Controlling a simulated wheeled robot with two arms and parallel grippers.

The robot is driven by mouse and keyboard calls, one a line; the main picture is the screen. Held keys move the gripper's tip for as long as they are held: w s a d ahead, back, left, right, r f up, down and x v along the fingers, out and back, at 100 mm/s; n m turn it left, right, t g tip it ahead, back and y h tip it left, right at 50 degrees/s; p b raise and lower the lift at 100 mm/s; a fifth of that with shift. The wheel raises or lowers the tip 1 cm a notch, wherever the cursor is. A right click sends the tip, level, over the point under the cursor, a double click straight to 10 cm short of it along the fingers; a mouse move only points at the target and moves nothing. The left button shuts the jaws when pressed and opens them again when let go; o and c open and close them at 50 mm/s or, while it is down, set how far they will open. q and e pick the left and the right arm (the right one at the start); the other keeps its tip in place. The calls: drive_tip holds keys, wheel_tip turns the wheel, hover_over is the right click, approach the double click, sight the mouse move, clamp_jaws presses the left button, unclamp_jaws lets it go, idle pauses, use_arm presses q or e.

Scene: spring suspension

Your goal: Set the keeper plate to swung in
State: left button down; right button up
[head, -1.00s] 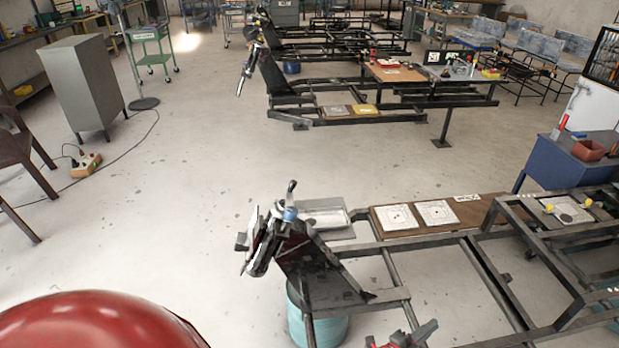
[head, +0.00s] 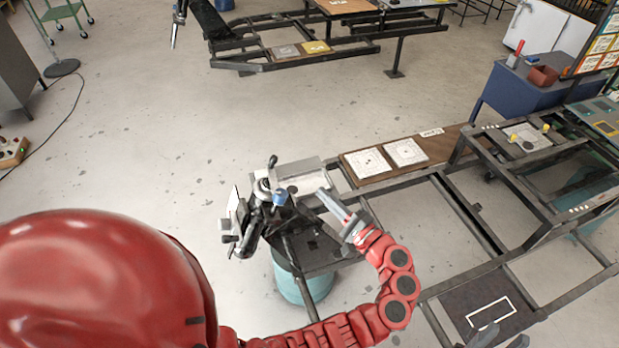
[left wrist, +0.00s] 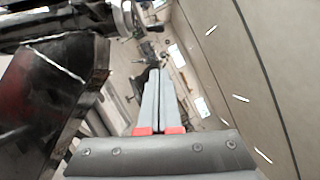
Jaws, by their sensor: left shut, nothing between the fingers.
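The suspension assembly (head: 262,212) stands at the left end of the near frame, with a blue cap (head: 280,197) and an upright lever on top. I cannot tell for certain which of its parts is the keeper plate. My left gripper (head: 325,195) is shut and empty, just right of the assembly's top, pointing up and left. In the left wrist view its two fingers (left wrist: 160,95) lie together, and a dark, reddish worn bracket (left wrist: 45,85) fills the left side. My right gripper (head: 499,338) shows only grey fingertips, apart, at the bottom edge.
A grey tray (head: 300,175) lies behind the assembly, beside a brown board (head: 440,145) with two white cards. Black frame rails (head: 455,220) run right. A teal drum (head: 300,285) stands beneath. Open floor lies left and behind.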

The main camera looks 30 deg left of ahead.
sight(276, 179)
use_arm(q)
drive_tip(key=s+r+p+x, duration=0.1)
drive_tip(key=p+x, duration=0.3)
drive_tip(key=x, duration=0.7)
drive_tip(key=shift+s+a, duration=0.65)
drive_tip(key=shift+a, duration=0.1)
drive_tip(key=shift+s+a+r+p, duration=0.35)
drive_tip(key=shift+a+r, duration=0.1)
drive_tip(key=shift+a, duration=0.25)
drive_tip(key=shift+f, duration=0.1)
